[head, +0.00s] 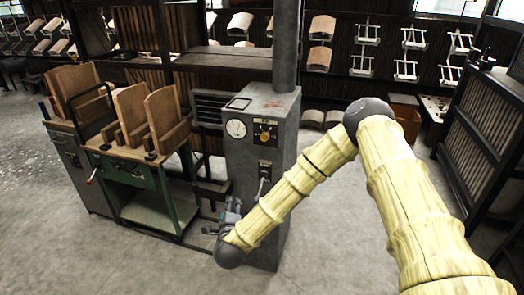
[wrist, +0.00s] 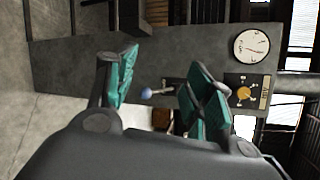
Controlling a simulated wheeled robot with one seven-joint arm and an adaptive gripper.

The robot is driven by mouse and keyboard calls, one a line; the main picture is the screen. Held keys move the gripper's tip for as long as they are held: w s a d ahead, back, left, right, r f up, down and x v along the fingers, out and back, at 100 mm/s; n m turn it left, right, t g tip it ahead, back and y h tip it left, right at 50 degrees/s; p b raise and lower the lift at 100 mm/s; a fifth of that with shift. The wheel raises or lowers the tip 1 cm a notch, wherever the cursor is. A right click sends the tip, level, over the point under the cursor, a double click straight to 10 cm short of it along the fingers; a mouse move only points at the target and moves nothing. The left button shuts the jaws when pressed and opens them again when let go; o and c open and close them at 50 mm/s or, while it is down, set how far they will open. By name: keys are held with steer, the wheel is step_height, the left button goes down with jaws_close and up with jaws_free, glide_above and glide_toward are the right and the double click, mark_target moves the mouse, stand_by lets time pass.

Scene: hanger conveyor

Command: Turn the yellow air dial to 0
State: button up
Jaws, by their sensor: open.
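The yellow air dial (head: 264,137) sits on a dark plate on the front of a grey control cabinet (head: 244,190), right of a round white gauge (head: 236,128). In the wrist view the yellow dial (wrist: 244,93) shows at the right, sideways, just beyond my right finger; its pointer setting is too small to read. My gripper (head: 230,212) is open and empty, low in front of the cabinet and well below the dial. In the wrist view my gripper (wrist: 162,90) has its green fingers spread apart, with a lever with a blue-grey knob (wrist: 146,93) showing between them.
A green workbench (head: 150,200) with wooden chair parts (head: 165,115) stands left of the cabinet. A dark slatted rack (head: 480,130) is at the right. Hanging seats and frames (head: 362,65) line the back. The floor in front is clear.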

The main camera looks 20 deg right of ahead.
steer(key=w+d+r+m+h, duration=0.4)
steer(key=w+d+r+m, duration=0.2)
steer(key=r+m, duration=0.25)
steer(key=m+h, duration=0.4)
steer(key=m, duration=0.1)
glide_toward(264, 138)
steer(key=shift+g, duration=0.3)
steer(key=p+x, duration=0.1)
steer(key=x, duration=0.7)
steer(key=shift+w+r, duration=0.1)
steer(key=shift+w, duration=0.25)
steer(key=c, duration=1)
